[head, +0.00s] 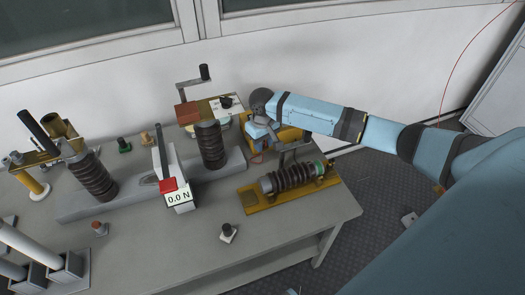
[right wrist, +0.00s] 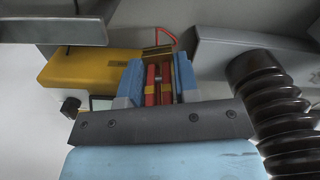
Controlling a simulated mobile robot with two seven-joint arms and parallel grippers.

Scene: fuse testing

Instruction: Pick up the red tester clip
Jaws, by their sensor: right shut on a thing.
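My right gripper (head: 262,136) reaches in from the right over the back right of the table, beside a yellow tester box (head: 290,137). In the right wrist view its blue fingers (right wrist: 158,68) are shut on the red tester clip (right wrist: 151,88), which shows as red and yellow strips between them. A thin red loop shows just beyond the fingertips. The yellow box also shows in the right wrist view (right wrist: 85,75). In the head view the clip is mostly hidden by the gripper. My left gripper is not in view.
A ribbed brown insulator on a yellow base (head: 262,200) lies in front of the gripper. An upright ribbed insulator (head: 210,146) stands to its left. The table's front right (head: 285,235) is clear.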

